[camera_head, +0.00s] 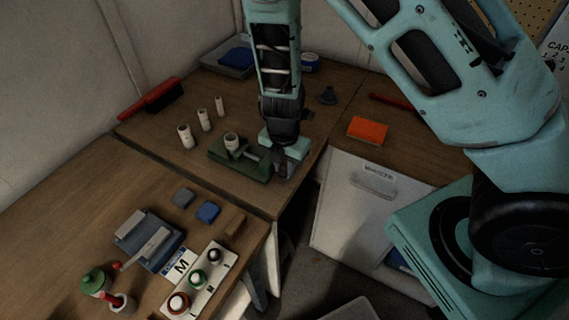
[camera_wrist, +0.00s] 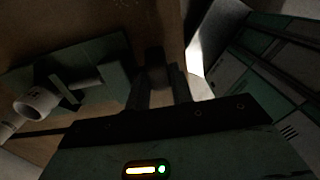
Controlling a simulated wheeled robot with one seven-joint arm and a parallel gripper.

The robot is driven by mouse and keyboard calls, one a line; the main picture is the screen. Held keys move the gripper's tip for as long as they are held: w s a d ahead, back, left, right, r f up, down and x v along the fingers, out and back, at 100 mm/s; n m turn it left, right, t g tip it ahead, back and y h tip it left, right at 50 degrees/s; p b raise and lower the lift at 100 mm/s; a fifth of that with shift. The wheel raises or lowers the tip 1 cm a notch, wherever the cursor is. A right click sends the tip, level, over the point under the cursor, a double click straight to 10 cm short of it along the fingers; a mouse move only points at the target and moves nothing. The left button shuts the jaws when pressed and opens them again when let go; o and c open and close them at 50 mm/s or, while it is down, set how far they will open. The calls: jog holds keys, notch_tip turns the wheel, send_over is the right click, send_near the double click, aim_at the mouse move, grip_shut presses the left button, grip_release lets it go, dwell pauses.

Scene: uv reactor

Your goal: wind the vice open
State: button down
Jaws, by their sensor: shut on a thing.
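The green vice (camera_head: 232,160) stands on the wooden bench near the middle of the head view. It also shows at the left of the wrist view (camera_wrist: 105,55). A pale hollow cylinder (camera_head: 231,140) stands at the vice's jaws, and its open end shows in the wrist view (camera_wrist: 38,102). My gripper (camera_head: 281,168) is at the right end of the vice, pointing down. In the wrist view my fingers (camera_wrist: 160,90) are shut on a dark part at the screw end, which I take as the vice handle (camera_wrist: 155,62). The fingers hide much of it.
Several pale cylinders (camera_head: 204,120) stand left of the vice. An orange box (camera_head: 368,130) lies to the right. The front bench holds a blue-grey fixture (camera_head: 140,245), small blocks (camera_head: 207,212) and a button panel (camera_head: 205,280). The bench edge is just in front of the vice.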

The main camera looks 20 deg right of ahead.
jog(key=h+p, duration=0.1)
jog(key=t+p, duration=0.1)
jog(key=h+p, duration=0.1)
jog(key=p, duration=0.1)
jog(key=shift+s+a+r+t+h, duration=0.15)
jog(key=shift+s+a+t+h, duration=0.15)
jog(key=shift+t, duration=0.1)
jog(key=shift+a+f+t+h+p, duration=0.1)
jog(key=shift+f+t+h+p, duration=0.1)
jog(key=shift+t+h+p, duration=0.4)
jog(key=shift+s+a+f+t+h, duration=0.15)
jog(key=shift+f+t+h, duration=0.3)
jog(key=shift+h, duration=0.35)
jog(key=t+h+b, duration=0.1)
jog(key=f+t+h+b, duration=0.1)
jog(key=shift+a+h+b, duration=0.15)
jog(key=shift+h+b, duration=0.2)
jog(key=shift+h, duration=0.05)
jog(key=t+h+b, duration=0.2)
jog(key=b, duration=0.1)
jog(key=shift+s+f+h, duration=0.1)
jog(key=shift+h, duration=0.2)
jog(key=c, duration=1.5)
grip_release()
